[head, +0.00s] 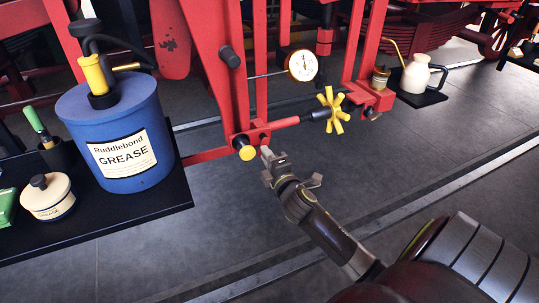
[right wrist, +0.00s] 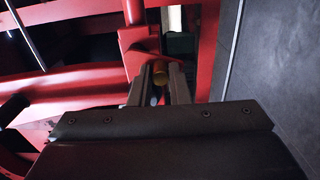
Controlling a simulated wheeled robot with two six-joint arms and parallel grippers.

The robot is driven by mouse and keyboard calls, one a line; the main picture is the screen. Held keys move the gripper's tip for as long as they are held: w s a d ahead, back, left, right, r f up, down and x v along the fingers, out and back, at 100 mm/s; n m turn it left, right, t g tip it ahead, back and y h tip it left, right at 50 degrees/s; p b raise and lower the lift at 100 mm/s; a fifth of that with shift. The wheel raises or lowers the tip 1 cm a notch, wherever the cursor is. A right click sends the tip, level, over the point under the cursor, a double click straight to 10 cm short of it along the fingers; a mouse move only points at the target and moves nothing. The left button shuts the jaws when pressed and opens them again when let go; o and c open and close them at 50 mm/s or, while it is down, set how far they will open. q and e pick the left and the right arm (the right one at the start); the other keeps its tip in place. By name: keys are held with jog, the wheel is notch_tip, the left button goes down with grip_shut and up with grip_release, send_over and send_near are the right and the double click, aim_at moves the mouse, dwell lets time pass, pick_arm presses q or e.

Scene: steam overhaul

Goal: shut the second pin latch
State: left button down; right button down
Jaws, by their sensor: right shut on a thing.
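A yellow round knob (head: 247,152) sits at the lower end of the red upright in the head view, beside a small red bracket. My right gripper (head: 267,156) reaches up to this bracket from the lower right, its fingertips just right of the knob. In the right wrist view, the fingers (right wrist: 160,82) are close together with a yellow pin knob (right wrist: 160,69) between them, against a red block (right wrist: 142,55). The gripper is shut on it. I cannot tell how far the pin is in. My left gripper is not in view.
A blue grease drum (head: 117,145) and a small cream pot (head: 48,197) stand on a black tray (head: 150,212) at left. A yellow spoked handwheel (head: 329,111), a round gauge (head: 302,65) and a cream oil can (head: 415,75) lie beyond. Grey floor at right is clear.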

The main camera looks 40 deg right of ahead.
jog(key=shift+a, duration=0.15)
jog(key=shift+r, duration=0.15)
jog(key=shift+w+a+r+p, duration=0.25)
jog(key=shift+a+r+p, duration=0.15)
jog(key=shift+a+p, duration=0.2)
jog(key=shift+r, duration=0.2)
jog(key=shift+w+a+r+p, duration=0.1)
jog(key=shift+a+r+p, duration=0.35)
jog(key=shift+p, duration=0.3)
jog(key=shift+d, duration=0.15)
